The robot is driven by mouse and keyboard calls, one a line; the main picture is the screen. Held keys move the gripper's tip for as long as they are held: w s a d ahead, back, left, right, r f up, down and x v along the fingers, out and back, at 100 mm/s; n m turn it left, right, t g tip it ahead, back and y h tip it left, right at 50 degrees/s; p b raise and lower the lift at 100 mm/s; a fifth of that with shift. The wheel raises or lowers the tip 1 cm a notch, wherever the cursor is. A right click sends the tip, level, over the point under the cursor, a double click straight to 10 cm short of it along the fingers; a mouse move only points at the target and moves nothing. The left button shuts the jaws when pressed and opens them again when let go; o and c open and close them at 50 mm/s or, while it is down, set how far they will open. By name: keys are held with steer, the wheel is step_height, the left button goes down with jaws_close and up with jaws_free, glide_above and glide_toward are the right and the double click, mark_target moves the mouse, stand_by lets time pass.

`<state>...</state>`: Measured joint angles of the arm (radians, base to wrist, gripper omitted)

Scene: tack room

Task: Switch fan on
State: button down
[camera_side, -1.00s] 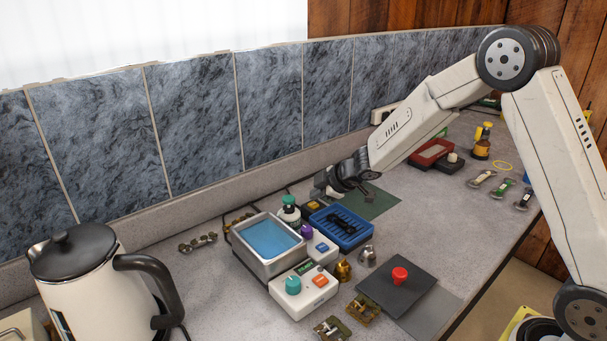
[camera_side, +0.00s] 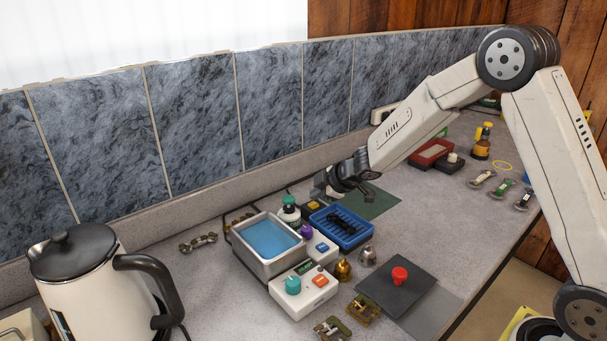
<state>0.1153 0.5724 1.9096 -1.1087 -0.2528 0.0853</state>
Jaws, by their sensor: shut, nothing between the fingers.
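I cannot make out a fan for certain in this view. My gripper (camera_side: 322,190) is shut and empty. It is low over the back of the counter, behind the blue tray and near a small dark box with a yellow top (camera_side: 314,205). Its fingertips are small and partly hidden by the dark wrist. A white control box with a purple knob and a blue button (camera_side: 322,247) stands to the front of it. A larger white control box with a teal knob and an orange switch (camera_side: 305,298) is nearer the camera. I cannot tell which control belongs to a fan.
A metal bath of blue liquid (camera_side: 241,250) and a green-capped bottle (camera_side: 289,212) stand left of the controls. A blue tray (camera_side: 352,238) is close to my gripper. A black board with a red knob (camera_side: 378,292) lies at front right. A kettle (camera_side: 85,285) stands at front left.

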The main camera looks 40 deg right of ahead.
mark_target(317, 205)
steer(key=shift+f, duration=0.7)
stand_by(0.7)
steer(key=shift+r, duration=0.7)
steer(key=shift+r, duration=0.15)
steer(key=shift+r, duration=2.85)
